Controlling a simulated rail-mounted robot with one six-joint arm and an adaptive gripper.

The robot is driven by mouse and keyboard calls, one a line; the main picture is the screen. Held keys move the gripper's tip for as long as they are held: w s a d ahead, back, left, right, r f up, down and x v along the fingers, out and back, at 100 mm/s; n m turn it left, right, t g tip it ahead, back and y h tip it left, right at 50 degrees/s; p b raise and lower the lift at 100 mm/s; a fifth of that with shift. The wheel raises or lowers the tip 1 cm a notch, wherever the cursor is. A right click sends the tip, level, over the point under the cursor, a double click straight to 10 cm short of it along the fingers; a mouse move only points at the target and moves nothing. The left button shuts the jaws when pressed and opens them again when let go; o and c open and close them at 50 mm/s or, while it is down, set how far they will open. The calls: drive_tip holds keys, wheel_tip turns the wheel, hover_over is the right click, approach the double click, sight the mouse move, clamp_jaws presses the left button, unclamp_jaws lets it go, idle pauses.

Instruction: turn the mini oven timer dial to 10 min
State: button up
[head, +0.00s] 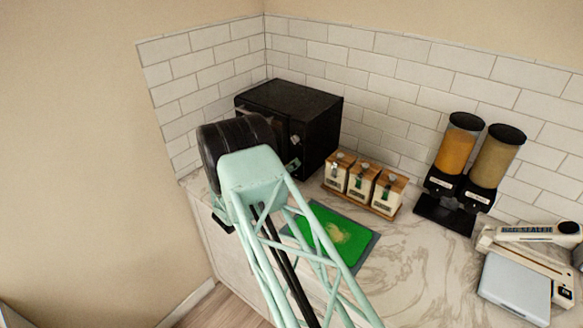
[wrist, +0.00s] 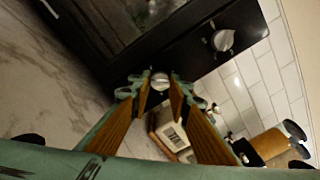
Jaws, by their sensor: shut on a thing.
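The black mini oven (head: 291,98) stands in the corner of the counter. In the wrist view its dark front and window (wrist: 140,20) fill the top. A silver dial (wrist: 159,79) on the oven's control strip sits between the fingertips of my gripper (wrist: 161,88), which is shut on it. A second silver dial (wrist: 223,40) is free, to the upper right in the wrist view; it also shows in the head view (head: 295,140). I cannot read the dial markings, the pointer setting, or which dial is the timer. In the head view my arm hides part of the oven front.
Three wooden-topped canisters (head: 364,184) stand on a tray close to the oven's right side. A green cutting board (head: 335,232) lies in front. Two food dispensers (head: 470,160) and a bag sealer (head: 530,262) are farther right. Tiled walls are behind and left of the oven.

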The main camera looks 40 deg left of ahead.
drive_tip(key=shift+f+m+b, duration=0.1)
drive_tip(key=shift+m+b, duration=0.7)
drive_tip(key=shift+b, duration=0.65)
drive_tip(key=shift+m+b, duration=0.9)
drive_tip(key=shift+b, duration=0.35)
drive_tip(key=o, duration=0.9)
drive_tip(key=shift+c, duration=0.2)
drive_tip(key=shift+s, duration=0.15)
drive_tip(key=s, duration=1.1)
drive_tip(key=shift+s+d, duration=0.15)
drive_tip(key=shift+s, duration=0.2)
